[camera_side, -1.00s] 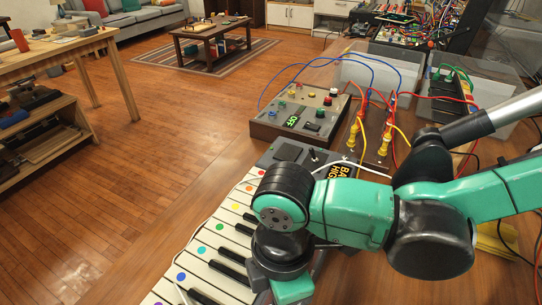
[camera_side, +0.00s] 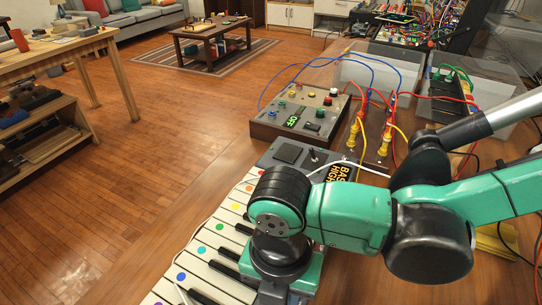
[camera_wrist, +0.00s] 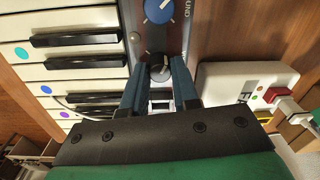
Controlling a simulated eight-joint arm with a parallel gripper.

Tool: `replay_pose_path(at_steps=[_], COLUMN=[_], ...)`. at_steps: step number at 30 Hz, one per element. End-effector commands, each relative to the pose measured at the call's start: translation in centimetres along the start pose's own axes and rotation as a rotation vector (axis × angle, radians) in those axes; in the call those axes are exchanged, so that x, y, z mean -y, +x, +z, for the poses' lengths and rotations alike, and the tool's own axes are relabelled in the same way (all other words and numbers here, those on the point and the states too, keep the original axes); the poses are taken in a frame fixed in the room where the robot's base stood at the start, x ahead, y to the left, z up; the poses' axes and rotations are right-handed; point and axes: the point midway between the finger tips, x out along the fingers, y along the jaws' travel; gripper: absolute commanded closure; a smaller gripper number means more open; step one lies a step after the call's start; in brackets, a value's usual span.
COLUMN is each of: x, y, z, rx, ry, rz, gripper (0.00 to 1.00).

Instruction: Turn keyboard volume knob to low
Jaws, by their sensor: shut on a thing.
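The keyboard (camera_side: 205,262) lies across the lower middle of the side view, with coloured dots on its white keys; these keys (camera_wrist: 75,17) also show at the left of the wrist view. In the wrist view a black knob (camera_wrist: 160,66) with a pale pointer mark sits on the keyboard's grey panel. My gripper (camera_wrist: 159,70) is shut on this knob, one finger on each side. A larger blue knob (camera_wrist: 159,10) with a white mark lies just beyond it, beside partly visible lettering. I cannot read a volume label. In the side view my arm hides the knobs and fingers.
A white box (camera_wrist: 246,82) with a red button stands right of the panel in the wrist view. Clear plastic bins (camera_side: 365,75) stand farther back.

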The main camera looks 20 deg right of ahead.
Motion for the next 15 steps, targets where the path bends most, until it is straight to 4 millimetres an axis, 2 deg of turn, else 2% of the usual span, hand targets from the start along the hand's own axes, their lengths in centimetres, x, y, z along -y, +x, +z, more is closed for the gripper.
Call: replay_pose_path(at_steps=[15], x=[0.03], y=[-0.02], z=[-0.01], rx=[0.016], ry=[-0.49], rz=[0.0], gripper=[1.0])
